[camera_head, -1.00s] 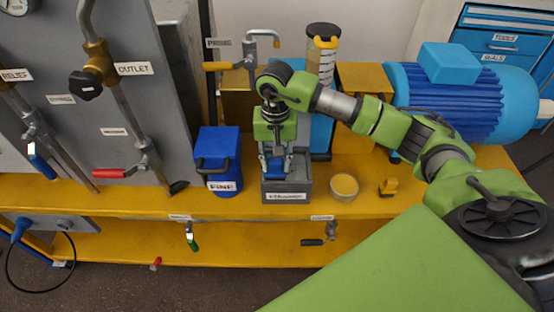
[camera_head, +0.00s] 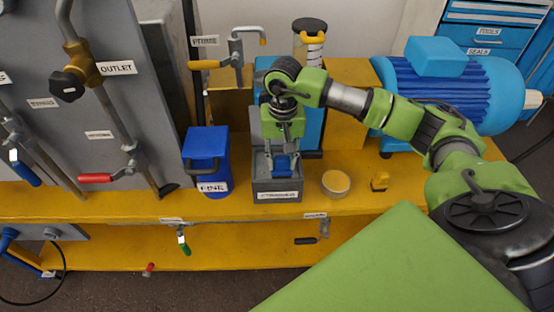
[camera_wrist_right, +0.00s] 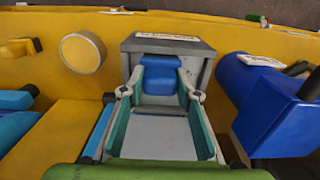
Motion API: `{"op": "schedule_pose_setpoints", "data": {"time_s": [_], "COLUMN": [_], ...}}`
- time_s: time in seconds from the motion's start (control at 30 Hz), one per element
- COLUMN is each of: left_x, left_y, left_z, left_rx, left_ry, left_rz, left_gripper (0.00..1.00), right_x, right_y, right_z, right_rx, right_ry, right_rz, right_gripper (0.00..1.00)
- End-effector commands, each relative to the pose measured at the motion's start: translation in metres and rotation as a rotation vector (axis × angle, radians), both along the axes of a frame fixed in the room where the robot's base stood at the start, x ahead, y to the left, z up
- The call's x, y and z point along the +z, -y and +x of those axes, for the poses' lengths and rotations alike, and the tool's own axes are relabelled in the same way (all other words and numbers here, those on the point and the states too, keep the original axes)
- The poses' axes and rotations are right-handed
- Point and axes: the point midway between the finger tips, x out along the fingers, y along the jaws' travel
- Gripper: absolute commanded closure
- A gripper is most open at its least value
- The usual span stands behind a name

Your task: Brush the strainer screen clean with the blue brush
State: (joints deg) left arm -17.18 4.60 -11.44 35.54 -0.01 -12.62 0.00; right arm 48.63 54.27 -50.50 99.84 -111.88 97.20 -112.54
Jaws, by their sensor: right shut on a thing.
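My right gripper (camera_head: 285,160) points down into a grey open-topped box (camera_head: 277,184) with a white label on its front. It is shut on the blue brush (camera_head: 283,166), whose blue block also shows between the two fingertips in the right wrist view (camera_wrist_right: 159,76). The grey box shows behind the brush in that view (camera_wrist_right: 200,68). The strainer screen cannot be made out; the gripper and the box walls hide the inside. Whether the brush touches anything in the box I cannot tell. My left gripper is not in view.
A blue container labelled FINE (camera_head: 206,165) stands close left of the box. A blue motor (camera_head: 455,85) stands behind my right arm. The yellow bench edge (camera_head: 230,208) is close in front.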

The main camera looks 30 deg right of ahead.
Motion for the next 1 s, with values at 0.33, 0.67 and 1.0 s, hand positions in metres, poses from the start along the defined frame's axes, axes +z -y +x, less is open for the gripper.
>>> {"op": "schedule_pose_setpoints", "data": {"time_s": [0.33,0.67,1.0], "left_x": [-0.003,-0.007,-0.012], "left_y": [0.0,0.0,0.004], "left_z": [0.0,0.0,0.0], "left_rx": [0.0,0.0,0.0], "left_ry": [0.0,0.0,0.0], "left_rz": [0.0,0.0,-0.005], "left_gripper": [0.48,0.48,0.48], "right_x": [0.001,0.0,-0.003], "right_y": [0.015,0.006,-0.012], "right_z": [-0.01,-0.003,0.007], "right_rx": [0.0,0.001,0.0], "right_ry": [-0.002,0.002,-0.001], "right_rz": [-0.001,0.001,-0.001], "right_gripper": [0.87,0.87,0.87]}}
